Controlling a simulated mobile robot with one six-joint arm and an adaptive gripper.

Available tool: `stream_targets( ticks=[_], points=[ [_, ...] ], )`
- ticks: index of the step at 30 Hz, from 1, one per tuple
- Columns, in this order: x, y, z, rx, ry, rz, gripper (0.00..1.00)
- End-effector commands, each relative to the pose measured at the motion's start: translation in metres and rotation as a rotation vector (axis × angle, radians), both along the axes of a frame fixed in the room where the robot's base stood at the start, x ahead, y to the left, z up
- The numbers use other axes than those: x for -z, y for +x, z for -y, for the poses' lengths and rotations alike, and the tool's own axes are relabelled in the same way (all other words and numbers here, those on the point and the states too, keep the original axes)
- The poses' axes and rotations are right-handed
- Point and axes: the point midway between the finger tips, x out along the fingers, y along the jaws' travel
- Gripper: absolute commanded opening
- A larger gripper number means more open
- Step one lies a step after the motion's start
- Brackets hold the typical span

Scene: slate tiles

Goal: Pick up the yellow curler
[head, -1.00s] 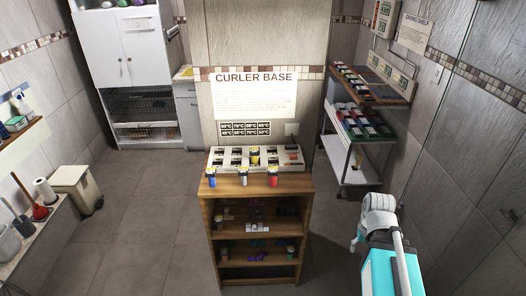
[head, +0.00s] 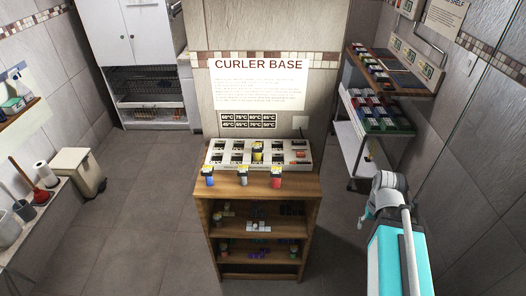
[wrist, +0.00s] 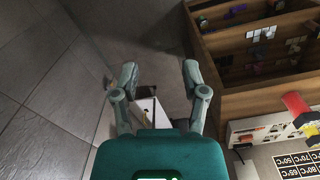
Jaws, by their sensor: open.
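The yellow curler (head: 257,152) stands upright in the white curler base (head: 226,159) on top of the wooden shelf unit, in the head view.
The wooden shelf unit (head: 262,187) has small items on its lower shelves. A rack with several coloured items (head: 380,110) stands at the right wall. A bin (head: 80,172) stands at left. The floor (head: 150,215) left of the unit is clear.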

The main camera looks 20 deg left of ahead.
Motion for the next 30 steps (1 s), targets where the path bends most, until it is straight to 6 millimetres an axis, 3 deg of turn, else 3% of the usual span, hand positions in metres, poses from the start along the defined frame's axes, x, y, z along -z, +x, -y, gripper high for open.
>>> stream_targets(
  ticks=[10, 16, 23, 30],
  points=[
    [0.0, 0.0, 0.0, 0.0, 0.0, 0.0, 0.57],
    [0.001, 0.002, -0.002, 0.004, -0.009, 0.001, 0.92],
    [0.004, 0.018, -0.018, 0.028, -0.075, 0.016, 0.92],
    [0.007, 0.049, -0.054, 0.101, -0.21, 0.077, 0.92]
  ],
)
